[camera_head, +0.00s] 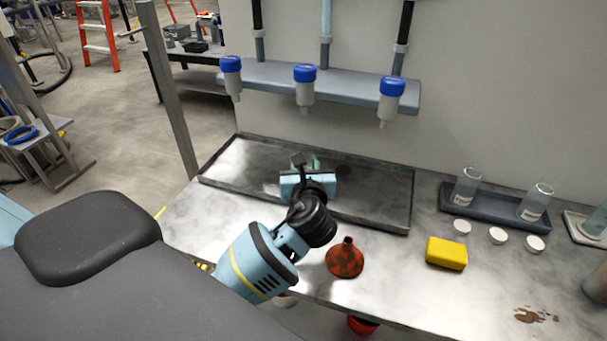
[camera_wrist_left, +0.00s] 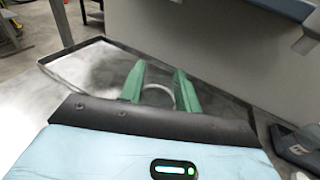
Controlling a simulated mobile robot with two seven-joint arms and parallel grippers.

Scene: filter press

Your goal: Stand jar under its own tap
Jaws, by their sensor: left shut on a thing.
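My left gripper (camera_head: 306,162) is over the shallow metal tray (camera_head: 385,211), below the row of taps. In the left wrist view its green fingers (camera_wrist_left: 159,88) are closed on a clear glass jar (camera_wrist_left: 158,97), of which only a curved rim shows. In the head view the gripper hides the jar, so I cannot tell whether it touches the tray. Three blue-topped taps hang from a grey shelf: a left tap (camera_head: 231,76), a middle tap (camera_head: 304,86) and a right tap (camera_head: 390,100). My right gripper is not in view.
Two labelled jars (camera_head: 466,186) (camera_head: 536,202) stand in a dark rack (camera_head: 495,214) at the right. Several white lids, a yellow sponge (camera_head: 446,253) and a red-brown funnel (camera_head: 345,259) lie on the bench. A brown stain (camera_head: 535,315) is near the front right.

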